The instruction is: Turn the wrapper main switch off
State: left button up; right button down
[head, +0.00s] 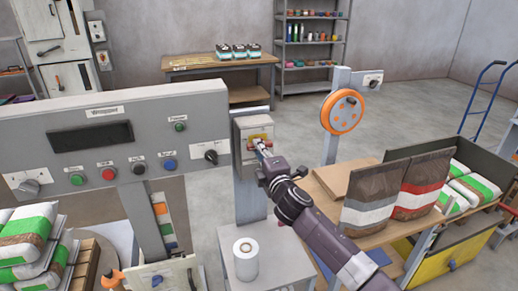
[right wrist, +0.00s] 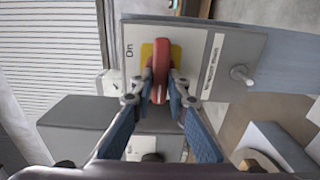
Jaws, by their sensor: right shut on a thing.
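The wrapper main switch (right wrist: 161,72) is a red handle on a yellow plate, set in a grey box. In the right wrist view an "On" mark stands left of the plate, and the handle lies crosswise to the direction of that mark. In the head view the box (head: 246,128) sits on a post right of the wrapper panel (head: 200,112). My right gripper (right wrist: 160,90) has a fingertip on each side of the handle and is shut on it. In the head view the gripper (head: 262,148) partly covers the switch. My left gripper is not in view.
The wrapper panel carries several buttons and a black knob (head: 211,156). A film roll (head: 245,258) stands below the box. Right, a table holds two bags (head: 420,185) near a yellow-fronted bin (head: 450,260). An orange wheel (head: 341,112) stands behind.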

jog(key=shift+r, duration=0.15)
jog(key=c, duration=1.9)
grip_release()
jog(key=v, duration=1.2)
